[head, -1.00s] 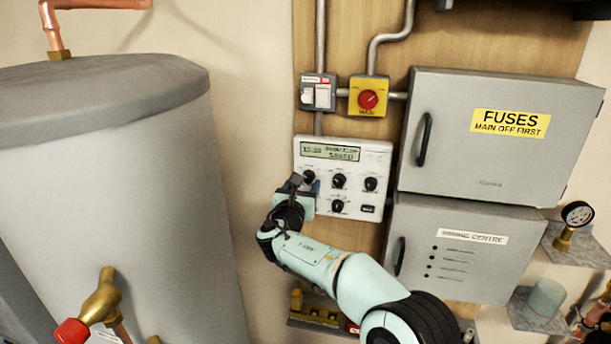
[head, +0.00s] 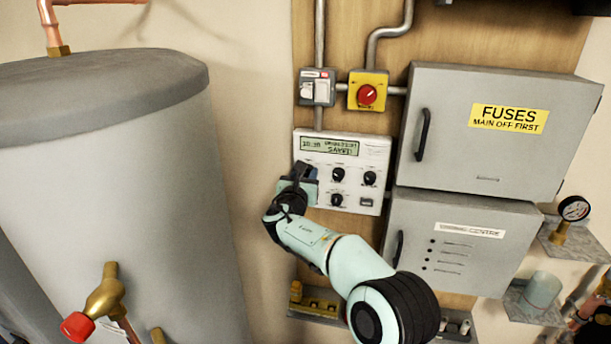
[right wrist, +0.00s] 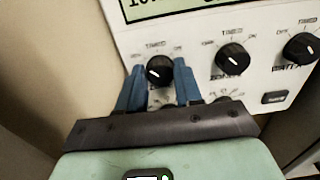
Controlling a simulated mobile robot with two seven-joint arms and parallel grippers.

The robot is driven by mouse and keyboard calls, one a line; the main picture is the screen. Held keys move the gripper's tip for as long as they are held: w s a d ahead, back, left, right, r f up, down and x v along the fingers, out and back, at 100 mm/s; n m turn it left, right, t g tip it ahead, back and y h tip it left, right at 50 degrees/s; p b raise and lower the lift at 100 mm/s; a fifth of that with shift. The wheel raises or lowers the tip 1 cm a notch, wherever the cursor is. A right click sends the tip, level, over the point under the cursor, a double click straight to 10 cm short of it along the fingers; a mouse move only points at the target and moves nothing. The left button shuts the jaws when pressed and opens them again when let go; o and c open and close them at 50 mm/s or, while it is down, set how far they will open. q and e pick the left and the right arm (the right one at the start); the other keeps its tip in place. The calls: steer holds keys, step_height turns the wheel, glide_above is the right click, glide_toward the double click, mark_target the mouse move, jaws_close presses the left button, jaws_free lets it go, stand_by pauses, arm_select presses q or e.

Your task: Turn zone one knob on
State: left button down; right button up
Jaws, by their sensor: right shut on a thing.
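The white control panel (head: 372,159) with a small display (head: 329,147) hangs on the wooden board. Several black knobs sit on it. In the right wrist view, the upper left knob (right wrist: 159,69) is between the two blue fingers of my right gripper (right wrist: 160,80), which is shut on it. Its pale pointer mark shows. In the head view my right gripper (head: 298,180) covers this knob. The neighbouring upper knob (right wrist: 233,58) is clear of the fingers. My left gripper is not in view.
A yellow box with a red rotary switch (head: 367,94) and a grey switch (head: 317,87) are above the panel. The fuse cabinet (head: 455,165) and a lower grey cabinet (head: 455,258) stand close on the right. A large grey tank (head: 130,200) is on the left.

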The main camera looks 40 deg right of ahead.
steer(key=m+b, duration=0.6)
steer(key=m, duration=0.2)
steer(key=shift+s+f+m, duration=0.1)
steer(key=shift+s+m, duration=0.05)
steer(key=shift+m, duration=0.15)
steer(key=m+b, duration=0.2)
steer(key=m, duration=0.2)
steer(key=shift+d+m+b, duration=0.1)
steer(key=shift+m+b, duration=0.2)
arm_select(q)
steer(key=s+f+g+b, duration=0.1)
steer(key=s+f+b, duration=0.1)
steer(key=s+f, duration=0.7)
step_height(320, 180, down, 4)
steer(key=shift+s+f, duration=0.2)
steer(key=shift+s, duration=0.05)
arm_select(e)
steer(key=m, duration=0.4)
steer(key=shift+m, duration=0.3)
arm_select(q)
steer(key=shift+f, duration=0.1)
arm_select(e)
steer(key=o, duration=1)
arm_select(q)
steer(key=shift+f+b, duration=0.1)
steer(key=shift+b, duration=0.2)
